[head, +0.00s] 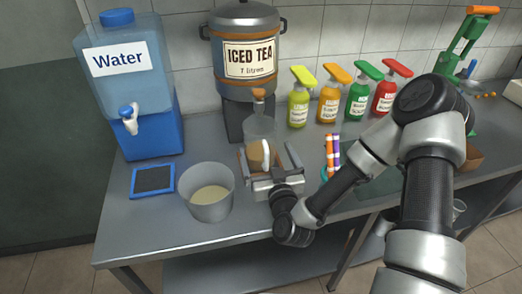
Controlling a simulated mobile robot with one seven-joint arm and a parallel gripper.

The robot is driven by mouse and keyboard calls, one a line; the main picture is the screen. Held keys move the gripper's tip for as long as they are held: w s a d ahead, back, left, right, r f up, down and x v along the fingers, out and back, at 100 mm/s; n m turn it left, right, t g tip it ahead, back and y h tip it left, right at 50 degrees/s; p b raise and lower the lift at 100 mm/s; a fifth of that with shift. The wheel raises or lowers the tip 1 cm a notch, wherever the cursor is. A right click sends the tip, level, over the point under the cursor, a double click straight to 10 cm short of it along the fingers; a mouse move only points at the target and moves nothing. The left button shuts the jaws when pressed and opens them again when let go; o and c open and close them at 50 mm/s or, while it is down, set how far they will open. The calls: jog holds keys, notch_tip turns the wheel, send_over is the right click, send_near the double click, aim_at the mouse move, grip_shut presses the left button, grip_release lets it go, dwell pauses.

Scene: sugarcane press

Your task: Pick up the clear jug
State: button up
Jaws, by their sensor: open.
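The clear jug (260,127) stands on the counter below the tap of the iced tea dispenser (247,88). It is see-through, with brown in its lower part and a pale upright handle (265,153) towards me. My gripper (268,157) is open. Its two fingers lie to the left and right of the jug's lower part and handle. Whether either finger touches the jug cannot be told. My gripper's body hides the ground just in front of the jug.
A grey pot (222,207) with pale contents stands left of my gripper. A dark blue-framed pad (152,180) and a blue water dispenser (150,140) are further left. Several syrup bottles (357,101) line the wall. Colored tubes (330,155) stand right of the gripper. A green press (463,45) is far right.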

jog(key=x, duration=0.5)
jog(key=shift+a+f, duration=0.2)
jog(key=shift+a, duration=0.05)
jog(key=shift+c, duration=0.4)
jog(key=c, duration=1.4)
jog(key=shift+r, duration=0.25)
